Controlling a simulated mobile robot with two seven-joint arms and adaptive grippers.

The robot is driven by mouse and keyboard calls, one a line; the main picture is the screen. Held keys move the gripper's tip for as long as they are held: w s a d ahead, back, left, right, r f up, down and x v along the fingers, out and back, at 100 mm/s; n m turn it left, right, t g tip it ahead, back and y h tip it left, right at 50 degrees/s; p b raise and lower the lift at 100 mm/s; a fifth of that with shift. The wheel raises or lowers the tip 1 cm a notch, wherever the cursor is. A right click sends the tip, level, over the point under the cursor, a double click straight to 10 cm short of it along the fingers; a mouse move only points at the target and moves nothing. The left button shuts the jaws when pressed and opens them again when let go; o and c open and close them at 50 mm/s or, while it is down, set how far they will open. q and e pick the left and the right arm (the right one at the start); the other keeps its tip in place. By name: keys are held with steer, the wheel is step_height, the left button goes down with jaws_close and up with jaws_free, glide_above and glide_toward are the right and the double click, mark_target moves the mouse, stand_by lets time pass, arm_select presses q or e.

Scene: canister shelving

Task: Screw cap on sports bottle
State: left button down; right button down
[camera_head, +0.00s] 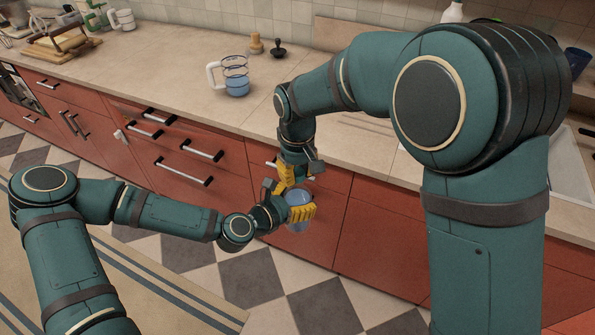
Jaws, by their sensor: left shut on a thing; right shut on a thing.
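A bluish sports bottle (298,198) is held in front of the red drawers, above the floor. My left gripper (302,211), with yellow fingers, is shut around the bottle's body from the left. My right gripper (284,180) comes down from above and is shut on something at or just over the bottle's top. That is likely the cap, but the fingers and wrist hide it, so I cannot tell how it sits on the bottle.
The counter behind holds a blue-based clear jug (236,77) with a white handle, a wooden grinder (256,44) and a black stopper-like tool (278,49). A wooden rack (58,40) and a white mug (124,19) stand far left. Drawer handles (184,172) stick out.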

steer(key=m, duration=2.4)
steer(key=c, duration=0.7)
jaws_free()
steer(key=shift+c, duration=0.2)
step_height(320, 180, up, 12)
